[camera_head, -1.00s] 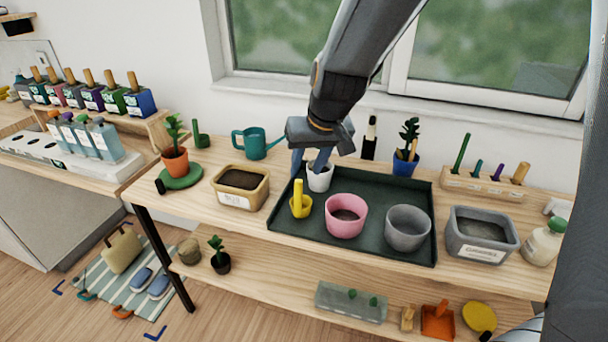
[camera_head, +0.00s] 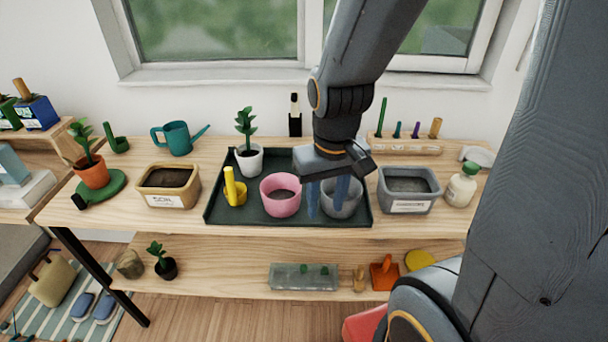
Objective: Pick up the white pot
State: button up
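The white pot (camera_head: 249,167) stands upright at the back left of the dark green tray (camera_head: 265,219), with a green leafy plant (camera_head: 246,127) in it. My gripper (camera_head: 328,199) is well to its right, pointing down at the grey pot (camera_head: 349,209). Its two bluish fingers are apart, with nothing visibly held between them. One finger shows left of the grey pot and the other overlaps it. I cannot tell whether they touch it. My wrist hides the back right part of the tray.
A yellow pot (camera_head: 237,197) and a pink pot (camera_head: 281,204) stand on the tray near the white pot. A soil box (camera_head: 168,200) is to the left and a grey bin (camera_head: 408,206) to the right. A teal watering can (camera_head: 177,138) stands behind.

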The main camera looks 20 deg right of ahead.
aim_at(250, 165)
jog(key=k, duration=0.5)
jog(key=u, duration=0.65)
jog(key=i, duration=1.25)
jog(key=z, duration=0.2)
